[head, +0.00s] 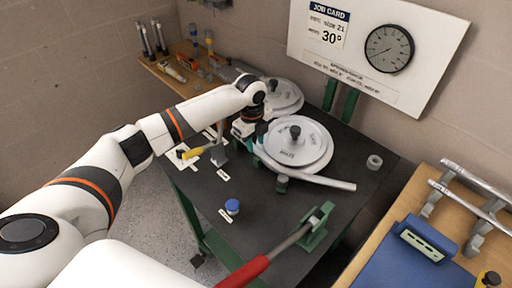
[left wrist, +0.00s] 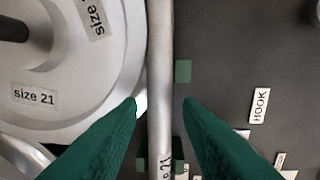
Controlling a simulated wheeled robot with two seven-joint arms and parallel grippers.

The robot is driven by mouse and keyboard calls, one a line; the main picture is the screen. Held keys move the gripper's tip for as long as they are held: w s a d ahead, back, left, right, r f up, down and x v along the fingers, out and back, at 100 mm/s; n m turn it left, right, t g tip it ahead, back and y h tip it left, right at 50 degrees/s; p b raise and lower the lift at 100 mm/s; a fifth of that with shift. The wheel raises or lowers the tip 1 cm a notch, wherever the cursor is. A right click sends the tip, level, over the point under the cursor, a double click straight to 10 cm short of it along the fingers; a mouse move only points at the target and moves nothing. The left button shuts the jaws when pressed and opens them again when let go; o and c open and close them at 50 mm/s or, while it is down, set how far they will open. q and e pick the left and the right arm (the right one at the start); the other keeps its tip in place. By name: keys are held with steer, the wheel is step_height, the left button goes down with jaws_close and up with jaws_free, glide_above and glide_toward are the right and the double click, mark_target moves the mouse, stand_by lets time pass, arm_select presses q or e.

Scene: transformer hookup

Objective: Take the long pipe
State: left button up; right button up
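The long pipe (head: 318,181) is a silver tube lying across the dark bench, just in front of the round white plates. It rests at a small green support. In the left wrist view the pipe (left wrist: 160,70) runs top to bottom, with partly covered "21" lettering near the lower end. My left gripper (head: 259,134) is over the pipe's left end. In the left wrist view its green fingers (left wrist: 161,101) are open, one on each side of the pipe, with gaps visible. My right gripper is not in view.
Stacked round plates (head: 295,143) with a black knob lie close beside the pipe. A red-handled lever (head: 245,271) sits in a green bracket at the front. A blue-capped item (head: 232,207) and a grey ring (head: 374,162) stand on the bench.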

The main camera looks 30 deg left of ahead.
mark_target(256, 150)
arm_select(q)
steer(key=shift+w+f, duration=0.1)
steer(key=shift+f, duration=1.2)
jaws_close()
steer(key=shift+r, duration=0.1)
